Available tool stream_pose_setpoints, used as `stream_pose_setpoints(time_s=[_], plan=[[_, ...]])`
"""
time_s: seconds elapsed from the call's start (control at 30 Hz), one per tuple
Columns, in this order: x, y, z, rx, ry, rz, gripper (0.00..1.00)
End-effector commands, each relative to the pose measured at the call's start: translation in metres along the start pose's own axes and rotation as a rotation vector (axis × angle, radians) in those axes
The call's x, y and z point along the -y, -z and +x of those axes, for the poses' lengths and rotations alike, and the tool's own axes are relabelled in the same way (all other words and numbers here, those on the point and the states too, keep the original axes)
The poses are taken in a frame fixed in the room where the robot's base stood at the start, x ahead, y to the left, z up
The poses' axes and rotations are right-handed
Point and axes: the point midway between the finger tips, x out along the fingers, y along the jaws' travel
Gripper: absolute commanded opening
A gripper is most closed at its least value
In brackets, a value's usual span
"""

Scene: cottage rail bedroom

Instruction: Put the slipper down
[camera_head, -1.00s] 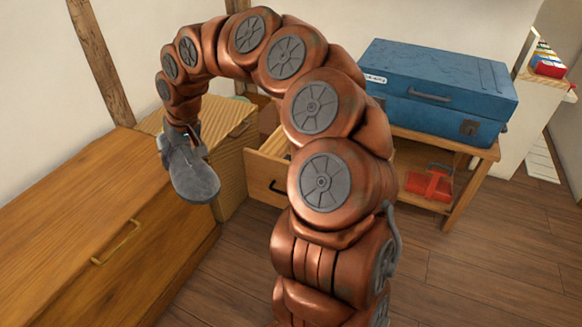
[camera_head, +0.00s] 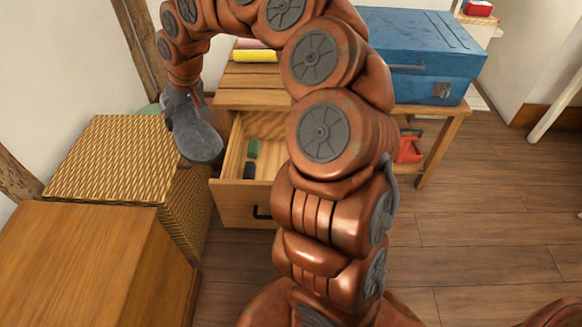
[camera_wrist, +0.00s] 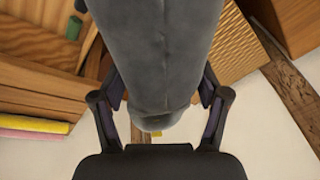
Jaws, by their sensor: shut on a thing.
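The grey slipper (camera_head: 198,138) hangs below my gripper in the head view, toe end down and tilted to the right. It is in the air between the wicker box and the open drawer. In the wrist view the slipper (camera_wrist: 158,60) fills the middle, between the two fingers of my gripper (camera_wrist: 160,105), which is shut on it. In the head view my gripper (camera_head: 180,98) is mostly hidden behind the slipper.
An open wooden drawer (camera_head: 240,202) holds a green item (camera_head: 252,148) and a dark item. A wicker box (camera_head: 110,160) and a wooden cabinet (camera_head: 75,250) stand left. A blue case (camera_head: 420,50) sits on the wooden table (camera_head: 450,118). Floor at right is clear.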

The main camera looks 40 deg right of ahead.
Motion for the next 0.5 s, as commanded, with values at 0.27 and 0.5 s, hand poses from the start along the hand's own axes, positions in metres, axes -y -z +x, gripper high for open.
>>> stream_pose_setpoints(time_s=[0.27, 0.5], plan=[[-0.097, -0.004, 0.086, -0.023, -0.070, 0.197, 0.35], [-0.177, -0.024, 0.152, -0.044, -0.113, 0.357, 0.35]])
